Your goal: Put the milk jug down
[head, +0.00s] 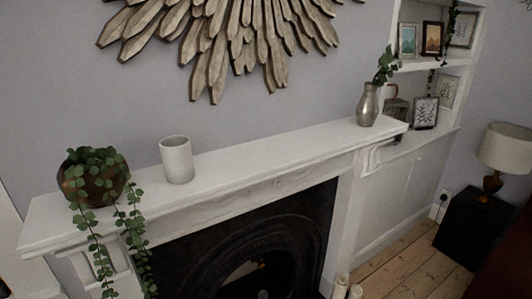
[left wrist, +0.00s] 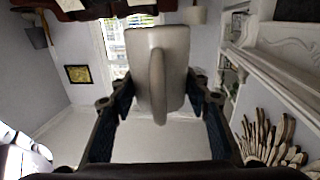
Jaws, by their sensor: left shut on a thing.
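The milk jug (left wrist: 172,75), a pale grey-white vessel with a handle facing the camera, shows in the left wrist view. My left gripper (left wrist: 163,95) is shut on it, with one dark finger on each side of its body. The jug is up in the air, and no surface shows touching it. Neither the held jug nor my left gripper shows in the head view. My right gripper is in neither view.
A white mantel shelf (head: 268,153) runs across the head view. On it stand a trailing plant in a brown pot (head: 97,188), a white cylindrical vessel (head: 177,160) and a metal vase (head: 367,105). The shelf is bare between the vessel and the vase.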

